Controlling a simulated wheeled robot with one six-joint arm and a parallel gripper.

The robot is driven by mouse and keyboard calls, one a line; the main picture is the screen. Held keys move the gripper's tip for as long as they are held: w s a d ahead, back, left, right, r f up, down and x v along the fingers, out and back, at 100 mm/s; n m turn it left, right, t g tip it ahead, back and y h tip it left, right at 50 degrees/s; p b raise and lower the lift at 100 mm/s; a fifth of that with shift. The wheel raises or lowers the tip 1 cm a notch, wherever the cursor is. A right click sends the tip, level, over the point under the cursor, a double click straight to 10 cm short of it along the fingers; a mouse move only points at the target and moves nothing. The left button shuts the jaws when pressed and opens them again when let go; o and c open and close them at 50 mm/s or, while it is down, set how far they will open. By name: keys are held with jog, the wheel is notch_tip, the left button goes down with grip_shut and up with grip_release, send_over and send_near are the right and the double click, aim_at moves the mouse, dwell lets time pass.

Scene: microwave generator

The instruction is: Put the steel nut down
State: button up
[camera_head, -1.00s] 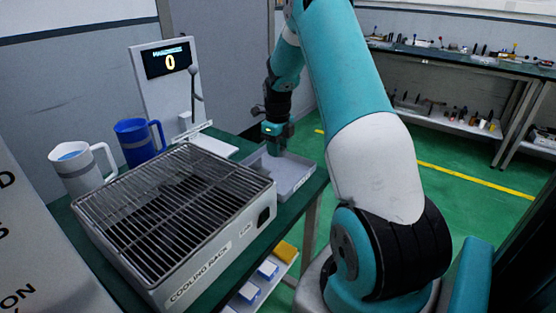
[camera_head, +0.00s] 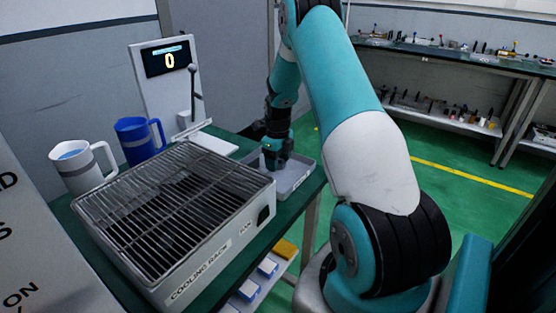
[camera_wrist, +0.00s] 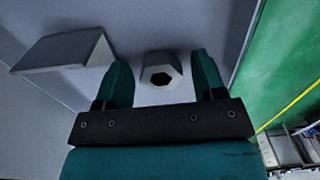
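The steel nut (camera_wrist: 160,66) is a pale grey hexagonal piece with a dark hole. In the wrist view it lies between the two teal fingers of my gripper (camera_wrist: 163,78), with a narrow gap on each side. The fingers are open around it. It appears to rest on the grey floor of the tray (camera_wrist: 195,22). In the head view my gripper (camera_head: 275,163) reaches down into the shallow grey tray (camera_head: 301,176), and the nut is hidden there.
A grey angular block (camera_wrist: 65,50) lies left of the nut in the wrist view. The cooling rack (camera_head: 175,205) stands left of the tray. A hardness tester (camera_head: 168,85) stands behind, with a white jug (camera_head: 80,170) and a blue jug (camera_head: 136,143) at its left.

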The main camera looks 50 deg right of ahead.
notch_tip(320, 180, up, 12)
jog(key=b, duration=0.1)
jog(key=s+a+r+n+t+y, duration=0.1)
jog(key=a+r+n, duration=0.3)
jog(key=a+n, duration=0.65)
jog(key=s+a+r+n, duration=0.1)
jog(key=a+r+n, duration=0.3)
jog(key=a+n, duration=0.65)
jog(key=s+a+r+n+g+y, duration=0.1)
jog(key=s+a+n+y, duration=0.2)
jog(key=s+a+n, duration=1.8)
jog(key=shift+a+r, duration=0.4)
jog(key=shift+a, duration=0.25)
jog(key=shift+w, duration=0.1)
